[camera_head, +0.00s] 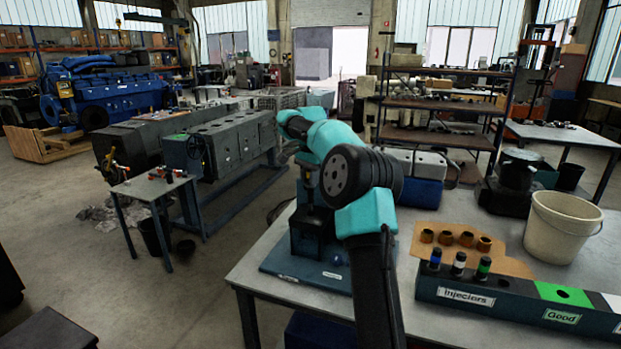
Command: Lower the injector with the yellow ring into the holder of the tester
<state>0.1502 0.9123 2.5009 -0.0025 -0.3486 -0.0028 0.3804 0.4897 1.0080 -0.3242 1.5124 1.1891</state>
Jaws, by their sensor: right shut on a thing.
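The tester (307,238) stands on a blue base plate near the left edge of the table. My right arm reaches over the table, and its gripper (307,165) is above the tester. It is shut on the injector with the yellow ring (309,180), a small dark piece with a yellowish part, seen just over the tester. My arm hides much of the gripper and part of the injector. I cannot tell whether the injector's lower end is inside the holder. My left gripper is out of view.
The injector rack (468,292) at the right holds injectors with blue, white and green rings, beside a green "Good" section (564,295). Several brass-coloured rings (465,239) lie on brown card behind it. A white bucket (560,226) stands at the far right.

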